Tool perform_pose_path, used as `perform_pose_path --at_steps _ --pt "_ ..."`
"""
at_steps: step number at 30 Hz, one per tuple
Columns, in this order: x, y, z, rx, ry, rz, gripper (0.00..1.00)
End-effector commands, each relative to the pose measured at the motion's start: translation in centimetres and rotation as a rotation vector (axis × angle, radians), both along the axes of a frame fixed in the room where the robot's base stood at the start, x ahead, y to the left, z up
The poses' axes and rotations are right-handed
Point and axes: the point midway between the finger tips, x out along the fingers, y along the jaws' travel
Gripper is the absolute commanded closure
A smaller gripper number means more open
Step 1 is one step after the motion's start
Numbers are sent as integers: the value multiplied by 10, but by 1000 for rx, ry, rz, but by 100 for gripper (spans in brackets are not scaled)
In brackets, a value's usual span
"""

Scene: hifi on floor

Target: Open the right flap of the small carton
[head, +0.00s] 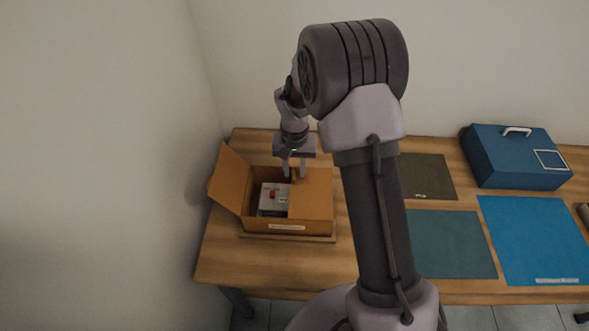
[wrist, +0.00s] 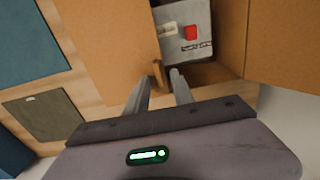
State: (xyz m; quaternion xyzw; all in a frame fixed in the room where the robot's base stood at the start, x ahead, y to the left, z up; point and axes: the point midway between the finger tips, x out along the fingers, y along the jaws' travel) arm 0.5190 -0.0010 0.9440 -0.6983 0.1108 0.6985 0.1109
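The small carton (head: 285,227) stands at the left of the table. Its left flap (head: 230,178) is raised and leans outward. Its right flap (head: 313,200) lies over the right half of the opening; in the wrist view this flap (wrist: 105,45) is on the left. A small tab (wrist: 157,72) sticks up at the flap's inner edge. My gripper (head: 294,171) points down at the carton's far side. In the wrist view its fingers (wrist: 162,76) are apart, one on each side of the tab; contact is unclear.
A grey box with a red part (head: 273,200) sits inside the carton. To the right are a dark mat (head: 428,176), a teal mat (head: 453,245), a blue mat (head: 535,235) and a blue case (head: 500,160). A wall is close on the left.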

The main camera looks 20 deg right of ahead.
Motion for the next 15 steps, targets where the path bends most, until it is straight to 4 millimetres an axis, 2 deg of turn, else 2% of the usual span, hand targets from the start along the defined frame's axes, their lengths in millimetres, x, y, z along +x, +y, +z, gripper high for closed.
perform_pose_path --at_steps 2,6,7,15 --pt "0 0 0 0 0 0 71" --pt "0 0 1 0 0 0 96" --pt "0 0 1 0 0 0 100" --pt "0 0 1 0 0 0 100"
